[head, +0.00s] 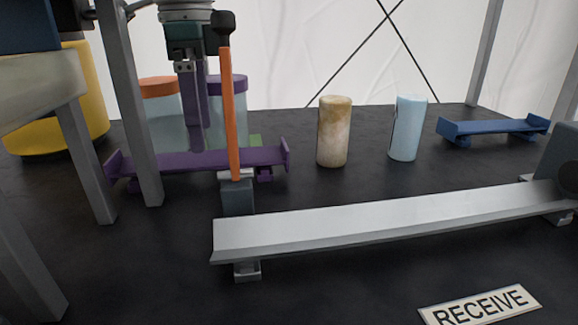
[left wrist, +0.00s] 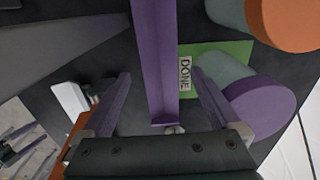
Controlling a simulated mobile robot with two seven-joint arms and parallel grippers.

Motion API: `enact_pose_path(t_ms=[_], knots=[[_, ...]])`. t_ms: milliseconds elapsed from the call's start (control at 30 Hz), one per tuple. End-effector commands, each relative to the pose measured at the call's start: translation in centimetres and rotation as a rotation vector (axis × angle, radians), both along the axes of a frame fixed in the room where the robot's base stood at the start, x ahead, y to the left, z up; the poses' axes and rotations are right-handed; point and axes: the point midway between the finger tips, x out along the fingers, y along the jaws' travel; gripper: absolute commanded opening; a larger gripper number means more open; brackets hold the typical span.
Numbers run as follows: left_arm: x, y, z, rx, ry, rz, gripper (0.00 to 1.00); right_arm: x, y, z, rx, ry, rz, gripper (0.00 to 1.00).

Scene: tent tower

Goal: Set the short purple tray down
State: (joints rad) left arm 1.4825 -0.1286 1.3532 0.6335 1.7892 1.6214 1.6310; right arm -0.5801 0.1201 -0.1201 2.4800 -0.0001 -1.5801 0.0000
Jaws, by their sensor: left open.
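The short purple tray (head: 255,157) appears to stand on its small feet on the dark table, at the left in the head view. It has upturned ends. My left gripper (head: 196,135) points down just over the tray's middle, its purple fingers open. In the left wrist view the tray (left wrist: 155,60) runs between the two spread fingers, with a visible gap on each side. A green mat (left wrist: 225,55) with a DONE label (left wrist: 185,75) lies beside the tray. My right gripper is not in view.
An orange upright bar (head: 231,115) stands in front of the tray by a long grey channel (head: 370,220). Jars with orange (head: 159,87) and purple (head: 228,86) lids stand behind. A marbled cylinder (head: 334,130), a light-blue cylinder (head: 406,128) and a blue tray (head: 492,127) stand right.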

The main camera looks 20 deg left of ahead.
Motion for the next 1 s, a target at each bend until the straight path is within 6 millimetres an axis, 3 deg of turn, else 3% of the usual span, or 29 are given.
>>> enact_pose_path(t_ms=[300, 567, 1000], knots=[[-0.5, 0.5, -4.8, 0.001, 0.001, 0.0, 0.96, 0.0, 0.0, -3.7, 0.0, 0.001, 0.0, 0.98], [-0.5, 0.5, -4.9, 0.0, 0.0, 0.001, 0.96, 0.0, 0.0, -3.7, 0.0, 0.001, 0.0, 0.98], [-0.5, 0.5, -4.9, 0.0, 0.0, 0.001, 0.48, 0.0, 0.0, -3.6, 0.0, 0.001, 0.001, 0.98]])
